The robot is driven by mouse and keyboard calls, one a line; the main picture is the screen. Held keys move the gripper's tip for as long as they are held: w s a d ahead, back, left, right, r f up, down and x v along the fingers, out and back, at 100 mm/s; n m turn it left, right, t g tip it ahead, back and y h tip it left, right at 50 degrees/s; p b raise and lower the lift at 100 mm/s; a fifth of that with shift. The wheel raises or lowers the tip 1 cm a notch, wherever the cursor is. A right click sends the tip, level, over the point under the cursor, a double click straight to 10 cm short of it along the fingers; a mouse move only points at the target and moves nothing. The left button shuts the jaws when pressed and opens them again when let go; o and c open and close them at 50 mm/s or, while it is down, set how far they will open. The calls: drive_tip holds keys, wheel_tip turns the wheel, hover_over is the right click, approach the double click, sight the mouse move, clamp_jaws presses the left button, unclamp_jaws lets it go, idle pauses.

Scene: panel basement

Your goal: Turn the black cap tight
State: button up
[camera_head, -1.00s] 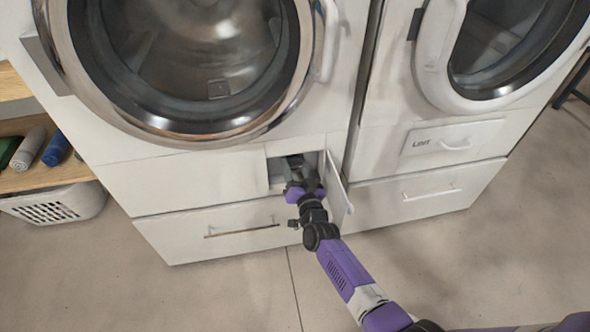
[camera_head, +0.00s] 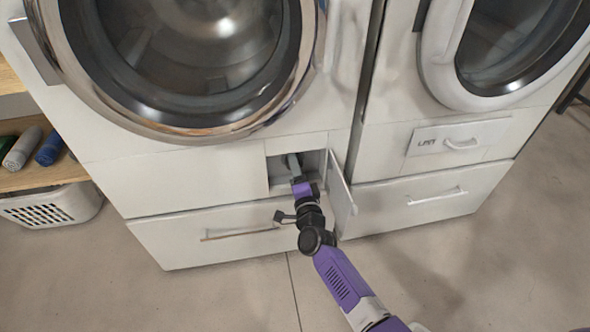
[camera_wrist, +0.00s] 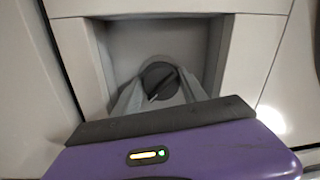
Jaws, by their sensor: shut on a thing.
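The black cap (camera_wrist: 160,81) sits at the back of a small grey recess (camera_wrist: 117,48) low in the washer's front. It is round with a raised grip bar and a light line across it. My gripper (camera_wrist: 160,95) reaches into the recess, its grey fingers on either side of the cap and shut on it. In the head view my gripper (camera_head: 296,168) enters the recess from the front, and it mostly hides the cap there.
The small hatch door (camera_head: 341,196) hangs open just right of my arm. A drawer with a bar handle (camera_head: 240,232) lies below. The washer door (camera_head: 185,60) is above, and a second machine (camera_head: 440,150) stands to the right. The floor in front is clear.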

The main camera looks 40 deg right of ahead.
drive_tip(key=shift+m+b, duration=0.3)
drive_tip(key=shift+m, duration=1.1)
drive_tip(key=shift+m+h, duration=0.3)
drive_tip(key=o, duration=1.4)
drive_tip(key=shift+s+a, duration=0.1)
drive_tip(key=p+v, duration=0.2)
drive_tip(key=v, duration=0.5)
drive_tip(key=shift+s+a, duration=0.2)
drive_tip(key=shift+s, duration=0.1)
